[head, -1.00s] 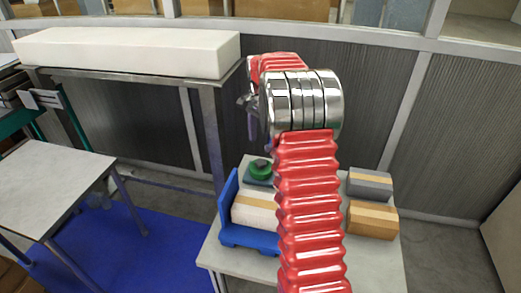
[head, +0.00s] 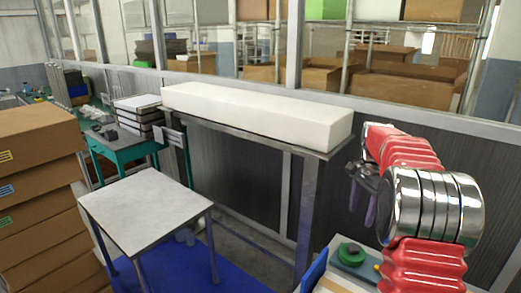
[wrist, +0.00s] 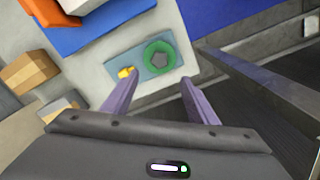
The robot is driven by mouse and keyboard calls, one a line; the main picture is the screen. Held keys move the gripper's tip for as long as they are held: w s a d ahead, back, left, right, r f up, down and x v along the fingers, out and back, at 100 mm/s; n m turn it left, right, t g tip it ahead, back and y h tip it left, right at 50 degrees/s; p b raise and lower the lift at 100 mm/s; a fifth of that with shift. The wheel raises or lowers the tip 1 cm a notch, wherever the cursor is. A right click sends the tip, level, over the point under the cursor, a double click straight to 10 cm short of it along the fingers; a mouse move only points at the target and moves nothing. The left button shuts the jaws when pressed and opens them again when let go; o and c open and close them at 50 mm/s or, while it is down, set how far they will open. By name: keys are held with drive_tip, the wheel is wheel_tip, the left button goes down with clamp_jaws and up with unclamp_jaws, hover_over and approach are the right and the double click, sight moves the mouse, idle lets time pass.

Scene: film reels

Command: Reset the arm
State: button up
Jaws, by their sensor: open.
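My gripper (head: 364,192) hangs at the end of my red and silver arm at the right of the head view. In the wrist view my gripper (wrist: 160,77) has its two purple fingers spread apart, with nothing between them. Beyond the fingertips, a green ring (wrist: 174,49) with a dark centre and a small yellow piece (wrist: 126,72) lie on a grey-blue plate (wrist: 117,60). The green ring (head: 350,248) also shows low in the head view, below my gripper. My arm hides part of the worktable there.
A long white block (head: 255,113) lies on a tall metal-legged stand left of my arm. A low white table (head: 145,208) stands at left, beside stacked cardboard boxes (head: 35,160). In the wrist view, a blue tray (wrist: 95,28) and a tan box (wrist: 30,72) lie on the worktable.

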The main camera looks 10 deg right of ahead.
drive_tip(key=s+a+r+n+t, duration=0.2)
drive_tip(key=s+a+n, duration=0.6)
drive_tip(key=s+a, duration=0.6)
drive_tip(key=s+a+r+n+t, duration=0.3)
drive_tip(key=s+a+n, duration=0.5)
drive_tip(key=s+a, duration=0.6)
drive_tip(key=shift+s+a+r+t, duration=0.15)
drive_tip(key=shift+s+a+t, duration=0.15)
drive_tip(key=shift+s, duration=0.6)
drive_tip(key=shift+c, duration=0.5)
